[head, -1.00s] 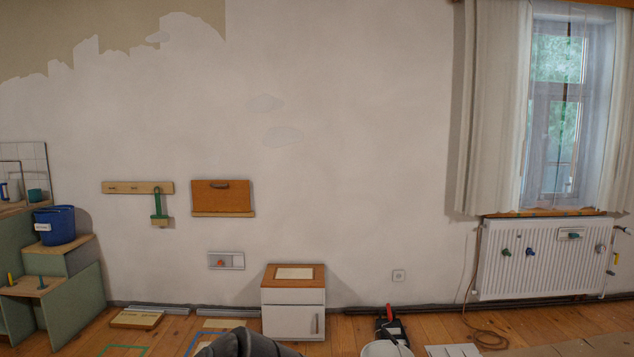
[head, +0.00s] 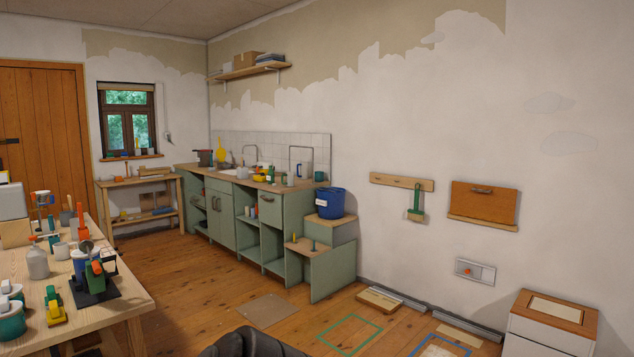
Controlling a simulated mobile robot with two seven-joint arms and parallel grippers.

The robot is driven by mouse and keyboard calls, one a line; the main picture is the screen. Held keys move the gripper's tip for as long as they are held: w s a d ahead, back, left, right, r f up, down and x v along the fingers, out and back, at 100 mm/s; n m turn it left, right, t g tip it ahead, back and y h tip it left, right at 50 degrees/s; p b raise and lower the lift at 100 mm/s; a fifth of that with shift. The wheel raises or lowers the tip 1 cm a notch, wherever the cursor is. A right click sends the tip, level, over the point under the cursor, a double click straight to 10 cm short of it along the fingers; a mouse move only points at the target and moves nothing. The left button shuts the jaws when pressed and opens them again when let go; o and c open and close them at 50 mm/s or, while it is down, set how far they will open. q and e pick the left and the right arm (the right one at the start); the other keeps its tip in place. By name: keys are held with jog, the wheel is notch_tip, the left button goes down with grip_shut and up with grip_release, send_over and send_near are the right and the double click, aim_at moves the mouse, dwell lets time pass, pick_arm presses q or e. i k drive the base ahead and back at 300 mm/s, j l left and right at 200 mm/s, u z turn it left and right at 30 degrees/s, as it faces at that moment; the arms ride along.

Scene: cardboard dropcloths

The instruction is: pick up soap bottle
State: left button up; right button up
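I cannot make out for certain which object is the soap bottle. A grey bottle-shaped container (head: 38,263) stands upright on the wooden table at the left. Several small bottles and cups stand on the green kitchen counter (head: 215,203) around the sink, too small to tell apart. Neither of my grippers is in view.
The wooden table (head: 120,292) at near left is crowded with tools and pots. A blue bucket (head: 330,203) stands on a green step beside the counter. A flat cardboard sheet (head: 266,310) lies on the floor. The wooden floor towards the counter is mostly clear.

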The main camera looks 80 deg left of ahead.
aim_at(271, 177)
jog(key=u, duration=2.8)
jog(key=i+l+z, duration=0.25)
jog(key=i+z, duration=0.75)
jog(key=i, duration=0.25)
jog(key=i+u, duration=0.2)
jog(key=i, duration=0.4)
jog(key=i+l+u, duration=0.25)
jog(key=i, duration=0.4)
jog(key=i+j+u, duration=0.15)
jog(key=i+u, duration=0.85)
jog(key=i+j+u, duration=0.1)
jog(key=i+u, duration=0.15)
jog(key=i, duration=1)
jog(key=i+j+z, duration=0.15)
jog(key=i, duration=0.15)
jog(key=i+j+z, duration=0.15)
jog(key=i, duration=0.2)
